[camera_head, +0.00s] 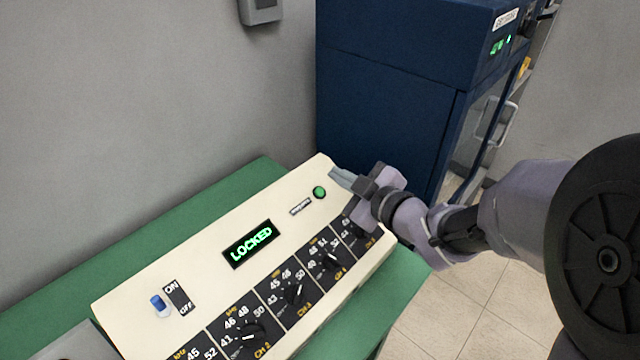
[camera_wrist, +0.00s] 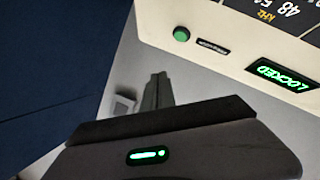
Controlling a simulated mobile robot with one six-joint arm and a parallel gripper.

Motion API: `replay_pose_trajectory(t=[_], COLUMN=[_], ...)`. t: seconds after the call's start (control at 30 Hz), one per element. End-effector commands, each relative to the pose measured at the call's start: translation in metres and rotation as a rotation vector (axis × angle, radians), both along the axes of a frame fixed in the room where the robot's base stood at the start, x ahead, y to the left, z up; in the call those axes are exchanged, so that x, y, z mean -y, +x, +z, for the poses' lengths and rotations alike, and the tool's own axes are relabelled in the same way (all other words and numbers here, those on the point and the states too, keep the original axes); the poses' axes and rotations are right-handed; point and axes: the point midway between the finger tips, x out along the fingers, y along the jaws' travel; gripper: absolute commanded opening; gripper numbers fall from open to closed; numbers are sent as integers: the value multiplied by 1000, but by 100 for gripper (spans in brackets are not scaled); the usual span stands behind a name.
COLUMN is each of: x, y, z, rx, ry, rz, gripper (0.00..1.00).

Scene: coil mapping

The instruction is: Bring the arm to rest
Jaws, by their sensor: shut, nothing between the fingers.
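My arm reaches in from the right in the head view. My gripper (camera_head: 340,177) is shut and empty, and it hovers over the far right end of the cream control panel (camera_head: 205,262), close to the green button (camera_head: 319,192). I cannot tell whether its fingertips touch the panel. In the wrist view the closed fingers of my gripper (camera_wrist: 157,92) point toward the grey wall, with the green button (camera_wrist: 181,34) above and right of them. The panel's display (camera_head: 250,243) reads LOCKED in green.
The panel has a blue ON/OFF switch (camera_head: 159,305) and several channel dials (camera_head: 297,293). It stands on a green table (camera_head: 125,247) against a grey wall. A dark blue cabinet (camera_head: 385,95) stands behind my gripper. Tiled floor (camera_head: 470,300) lies open to the right.

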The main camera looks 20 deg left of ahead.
Motion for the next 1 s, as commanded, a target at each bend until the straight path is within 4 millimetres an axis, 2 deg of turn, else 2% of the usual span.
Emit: replay_pose_trajectory(t=[0.63,0.7,0.77,0.87,0.9,0.93,0.97,1.0], x=[0,7,30,111,153,183,210,239], y=[0,3,13,24,15,3,-15,-44], z=[-1,3,13,41,49,53,55,54], rx=[-1,-8,-34,-154,-235,-307,-386,-502], ry=[1,-2,-8,7,33,61,97,155], rz=[0,-31,-132,-458,-621,-740,-852,-988], gripper=[0,0,0,0,0,0,0,0])
